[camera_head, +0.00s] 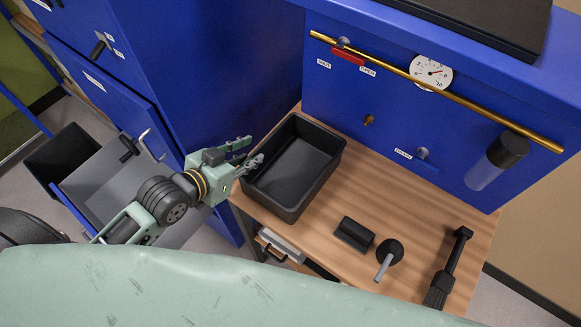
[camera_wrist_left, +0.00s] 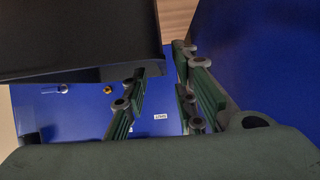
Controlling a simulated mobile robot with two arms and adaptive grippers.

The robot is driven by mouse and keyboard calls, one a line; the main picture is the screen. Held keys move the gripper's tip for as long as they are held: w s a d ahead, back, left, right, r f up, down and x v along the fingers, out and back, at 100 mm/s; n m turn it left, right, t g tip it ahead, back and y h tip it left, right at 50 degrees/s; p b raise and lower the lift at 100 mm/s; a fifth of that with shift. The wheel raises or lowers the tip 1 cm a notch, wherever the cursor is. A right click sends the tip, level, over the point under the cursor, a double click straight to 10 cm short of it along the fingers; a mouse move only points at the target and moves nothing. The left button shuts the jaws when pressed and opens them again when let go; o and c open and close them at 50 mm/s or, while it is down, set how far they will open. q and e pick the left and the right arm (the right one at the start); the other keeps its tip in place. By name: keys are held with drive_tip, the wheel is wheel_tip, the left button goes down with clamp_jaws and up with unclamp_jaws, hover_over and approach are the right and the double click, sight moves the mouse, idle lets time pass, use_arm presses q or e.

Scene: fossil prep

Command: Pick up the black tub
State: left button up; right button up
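The black tub (camera_head: 318,175) is an empty, open rectangular bin standing upright on the wooden worktop (camera_head: 375,195), at its left end. My left gripper (camera_head: 250,151) is at the tub's upper left side, close to its rim, with its fingers apart. In the left wrist view the fingers (camera_wrist_left: 163,62) show a gap between them. The dark tub (camera_wrist_left: 75,40) fills the upper left there, beside and partly behind the left finger. I cannot tell whether that finger touches it. Nothing shows held between the fingers. My right gripper is in neither view.
A blue cabinet with a brass rail (camera_head: 480,112) and gauge (camera_head: 431,72) stands behind the worktop. A black block (camera_head: 354,234), a round black tool (camera_head: 389,251) and a brush (camera_head: 450,268) lie right of the tub. Open blue drawer fronts are at left.

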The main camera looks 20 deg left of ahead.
sight(256, 152)
use_arm(q)
drive_tip(key=p+x, duration=0.1)
drive_tip(key=x, duration=0.4)
drive_tip(key=shift+w+f+p, duration=0.2)
drive_tip(key=shift+w+p, duration=0.1)
drive_tip(key=shift+p, duration=0.05)
drive_tip(key=shift+w+d+f, duration=0.1)
drive_tip(key=shift+w+f, duration=0.15)
clamp_jaws()
drive_tip(key=shift+r, duration=0.1)
